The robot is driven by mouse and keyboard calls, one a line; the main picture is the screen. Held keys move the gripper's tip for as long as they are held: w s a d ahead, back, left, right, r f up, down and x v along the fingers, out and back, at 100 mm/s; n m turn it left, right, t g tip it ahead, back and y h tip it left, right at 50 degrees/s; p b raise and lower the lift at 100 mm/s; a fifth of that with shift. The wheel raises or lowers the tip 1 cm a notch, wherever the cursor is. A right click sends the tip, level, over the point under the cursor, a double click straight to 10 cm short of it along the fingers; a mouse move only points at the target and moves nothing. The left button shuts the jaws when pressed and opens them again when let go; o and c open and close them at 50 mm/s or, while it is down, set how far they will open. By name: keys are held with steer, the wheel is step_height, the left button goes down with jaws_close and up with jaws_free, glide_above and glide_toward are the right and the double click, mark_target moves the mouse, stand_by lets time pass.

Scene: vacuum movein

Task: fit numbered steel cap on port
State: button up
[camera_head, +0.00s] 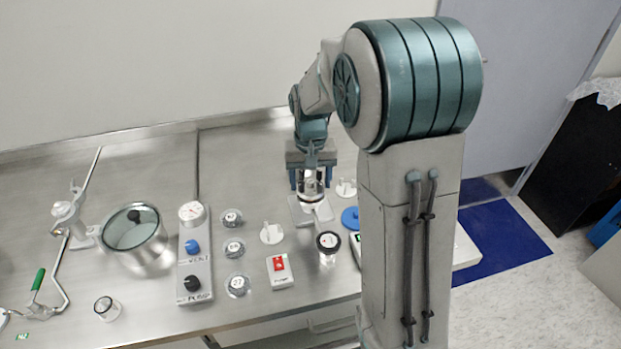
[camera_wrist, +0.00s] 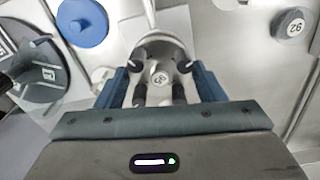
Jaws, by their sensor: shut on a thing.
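My gripper (camera_head: 311,186) points down over the bench at the centre right. It is shut on a small pale metal piece with a number on its round top, likely a steel cap (camera_wrist: 160,78); the number is too blurred to read. A wider round metal body shows around and behind the fingers, and I cannot tell whether the held piece touches it. Three round numbered steel caps lie on the bench in a column: the far cap (camera_head: 232,218), the middle cap (camera_head: 234,248) and the near cap (camera_head: 237,285). One cap also shows in the wrist view (camera_wrist: 291,25). I cannot identify the port for certain.
A steel chamber with a glass top (camera_head: 133,230) stands left. Right of it are a pump panel (camera_head: 195,262), a red-switch box (camera_head: 280,271), a white knobbed piece (camera_head: 271,233) and a black-ringed cylinder (camera_head: 328,243). A blue disc (camera_head: 351,217) lies right of my gripper.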

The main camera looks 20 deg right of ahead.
steer(key=shift+f+b, duration=0.35)
steer(key=shift+f, duration=0.15)
stand_by(0.4)
steer(key=o, duration=1.1)
step_height(320, 180, up, 14)
steer(key=shift+f, duration=0.1)
steer(key=s+f+t, duration=0.1)
steer(key=s+f, duration=0.1)
steer(key=s, duration=0.5)
steer(key=s+f+n+t, duration=0.1)
steer(key=s+f, duration=0.1)
steer(key=s, duration=0.5)
steer(key=s+f+t, duration=0.1)
steer(key=s+f, duration=0.1)
steer(key=s, duration=0.5)
steer(key=shift+n, duration=0.3)
